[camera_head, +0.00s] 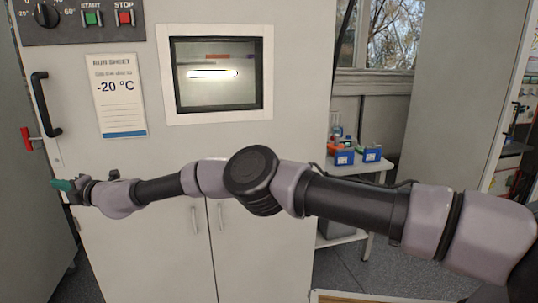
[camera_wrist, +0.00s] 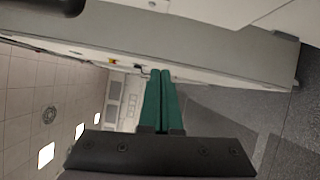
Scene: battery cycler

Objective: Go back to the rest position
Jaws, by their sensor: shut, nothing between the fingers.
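My arm stretches across the front of a grey cabinet-like chamber (camera_head: 290,120) in the head view. My gripper (camera_head: 62,185) is at the far left end, with green fingers pointing left, near the chamber's left edge and below the black door handle (camera_head: 45,104). In the wrist view, the green fingers of my gripper (camera_wrist: 163,72) lie side by side, shut and empty. They point along a grey panel edge. I cannot tell how far the fingertips are from it.
The chamber has a window (camera_head: 215,90), a run sheet reading -20 °C (camera_head: 117,97), a green START button (camera_head: 91,18) and a red STOP button (camera_head: 125,17). A red lever (camera_head: 27,139) is at the left. A white side table (camera_head: 368,166) with blue boxes stands behind my arm.

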